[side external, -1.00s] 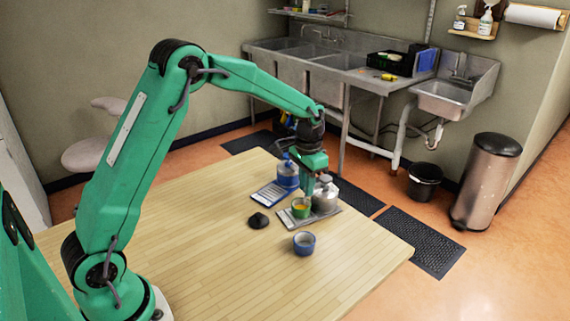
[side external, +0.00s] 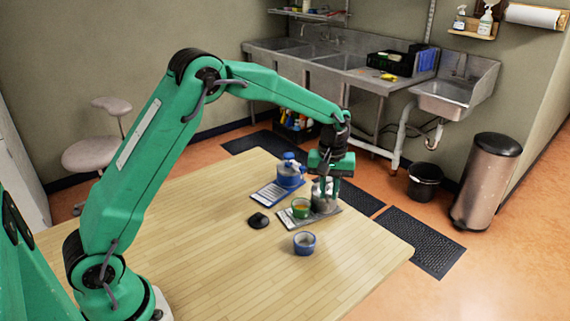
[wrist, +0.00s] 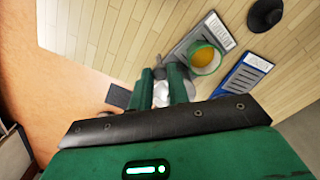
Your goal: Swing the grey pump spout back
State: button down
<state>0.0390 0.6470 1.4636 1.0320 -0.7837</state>
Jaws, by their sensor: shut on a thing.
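The grey pump (side external: 323,204) stands on a grey tray (side external: 322,221). My gripper (side external: 327,186) is directly above it, fingers down, shut on the grey spout at its top. In the wrist view my fingers (wrist: 161,88) are close together with the pale pump body (wrist: 161,96) showing between them. They hide most of the spout, so its exact direction is hard to tell. A green cup (side external: 300,207) with orange contents stands on the same tray, left of the pump; in the wrist view the cup (wrist: 203,58) is clear of my fingers.
A blue pump (side external: 290,174) stands on a blue tray (side external: 270,196) behind to the left.

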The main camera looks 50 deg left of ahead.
jog(key=shift+w+d+r+n, duration=0.1)
jog(key=shift+w+d+n, duration=0.1)
jog(key=shift+w+n, duration=0.35)
jog(key=shift+w+d+n, duration=0.2)
jog(key=shift+n, duration=0.55)
jog(key=c, duration=1.3)
grip_release()
jog(key=shift+c, duration=0.2)
jog(key=shift+r, duration=0.1)
notch_tip(320, 180, up, 8)
jog(key=shift+f, duration=0.2)
